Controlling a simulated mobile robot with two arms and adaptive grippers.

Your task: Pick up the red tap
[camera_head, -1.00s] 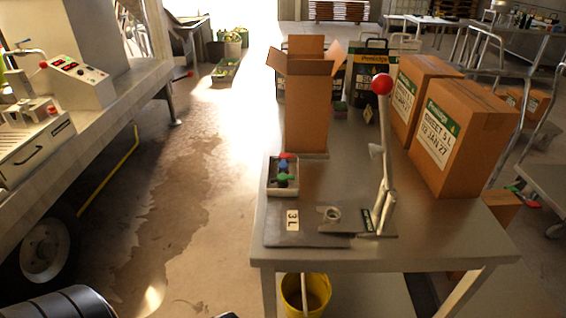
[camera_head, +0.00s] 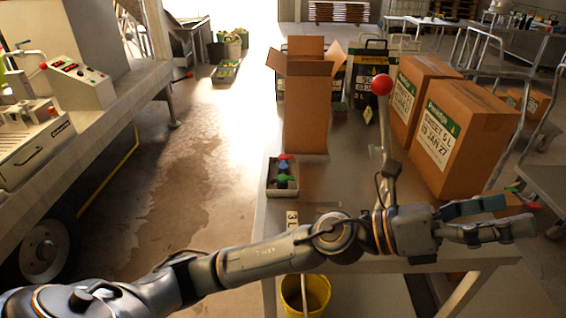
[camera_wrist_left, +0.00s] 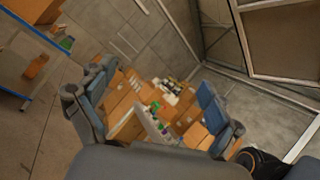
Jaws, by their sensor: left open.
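The red tap (camera_head: 283,156) lies at the back of a small grey tray (camera_head: 269,191) on the left side of the metal table. A blue tap (camera_head: 283,165) and a green tap (camera_head: 283,179) lie in front of it, with dark parts among them. My left gripper (camera_head: 520,214) is open and empty, over the table's right front, far to the right of the tray and pointing right. Its two fingers (camera_wrist_left: 155,82) also show spread in the left wrist view, which does not clearly show the red tap. My right gripper is out of view.
A lever with a red ball knob (camera_head: 381,85) rises behind my left wrist. An open carton (camera_head: 305,115) stands behind the tray; two closed cartons (camera_head: 447,135) stand at right. My left arm covers the table front. A yellow bucket (camera_head: 317,292) is below.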

